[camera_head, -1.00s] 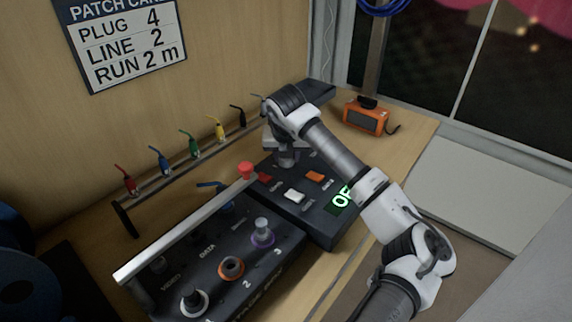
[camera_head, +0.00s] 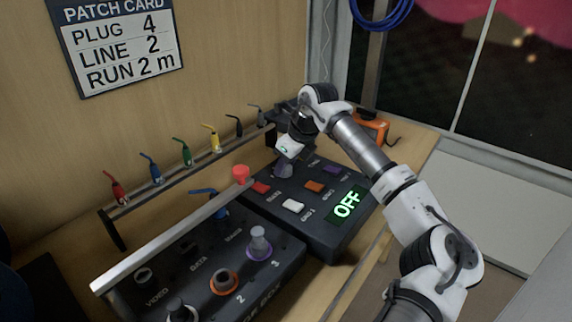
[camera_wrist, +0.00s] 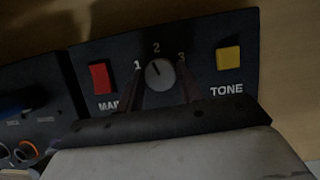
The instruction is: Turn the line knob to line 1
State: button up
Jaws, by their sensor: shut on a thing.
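The line knob (camera_wrist: 160,73) is a round grey dial on a dark panel, with 1, 2 and 3 printed around it in the wrist view. The box's display (camera_head: 347,204) reads OFF.
A red button (camera_wrist: 100,78) and a yellow TONE button (camera_wrist: 229,58) flank the knob. White (camera_head: 293,206), orange (camera_head: 314,186) and purple (camera_head: 332,169) buttons sit nearby. A patch box (camera_head: 190,258) with a long pale bar (camera_head: 165,242) stands at left.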

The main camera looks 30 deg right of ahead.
jog(key=n, duration=0.2)
jog(key=n+y+p, duration=0.1)
jog(key=n, duration=0.1)
jog(key=shift+w+d+r+n+g, duration=0.1)
jog(key=shift+r+n+g, duration=0.05)
jog(key=shift+n+g, duration=0.2)
jog(key=shift+n+g+y+p, duration=0.6)
jog(key=shift+n+g+p, duration=0.2)
jog(key=shift+n, duration=1.05)
jog(key=o, duration=1)
jog(key=shift+d, duration=0.1)
jog(key=v, duration=1.3)
jog(key=shift+d+r, duration=0.15)
jog(key=shift+r, duration=0.15)
